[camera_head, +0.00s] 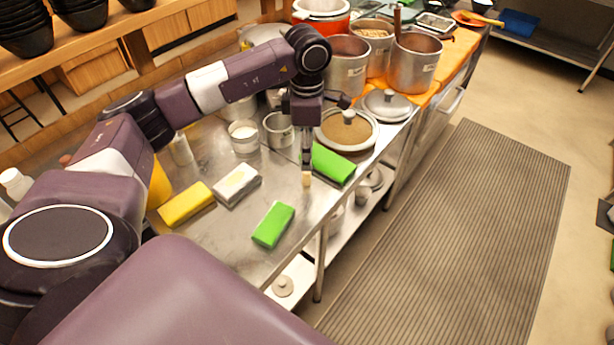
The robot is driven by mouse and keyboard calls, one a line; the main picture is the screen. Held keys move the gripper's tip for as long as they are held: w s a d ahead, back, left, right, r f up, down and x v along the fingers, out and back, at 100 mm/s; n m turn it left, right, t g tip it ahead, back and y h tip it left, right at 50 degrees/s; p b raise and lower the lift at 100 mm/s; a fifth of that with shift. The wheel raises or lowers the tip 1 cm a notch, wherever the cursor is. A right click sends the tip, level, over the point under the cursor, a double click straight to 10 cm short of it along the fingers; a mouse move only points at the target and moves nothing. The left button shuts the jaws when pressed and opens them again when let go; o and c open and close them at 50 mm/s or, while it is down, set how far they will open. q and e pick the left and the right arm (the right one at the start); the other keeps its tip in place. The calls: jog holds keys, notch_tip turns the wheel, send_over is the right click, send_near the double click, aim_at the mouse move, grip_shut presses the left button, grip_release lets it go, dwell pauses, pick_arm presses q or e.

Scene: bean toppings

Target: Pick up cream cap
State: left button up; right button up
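My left gripper (307,168) hangs pointing down over the front edge of the steel table, beside a green block. A small cream-coloured piece (306,180), perhaps the cream cap, shows right at its fingertips. It is too small to tell whether the fingers hold it or it lies below them. The fingers look close together, seen edge-on. A white bottle (181,149) stands at the back left of the table, and a metal cup with white contents (244,137) stands to its right. My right gripper is not in view.
Green blocks (273,225) (333,164), a yellow block (186,204) and a white-topped block (237,186) lie on the steel table (225,240). A lidded pan (346,131), a loose lid (387,105) and tall pots (415,63) crowd the far right. Open floor lies right.

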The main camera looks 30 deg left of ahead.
aim_at(307, 173)
pick_arm(q)
notch_tip(307, 173, down, 2)
jog(key=shift+w+a+p, duration=0.1)
jog(key=shift+w+p, duration=0.05)
jog(key=shift+p, duration=0.2)
jog(key=shift+s+f+p, duration=0.25)
jog(key=shift+f+p, duration=0.3)
jog(key=shift+f, duration=0.15)
notch_tip(307, 173, down, 4)
jog(key=shift+w+r+p, duration=0.15)
jog(key=shift+p, duration=0.55)
jog(key=shift+f, duration=0.3)
jog(key=shift+c, duration=0.4)
jog(key=c, duration=0.7)
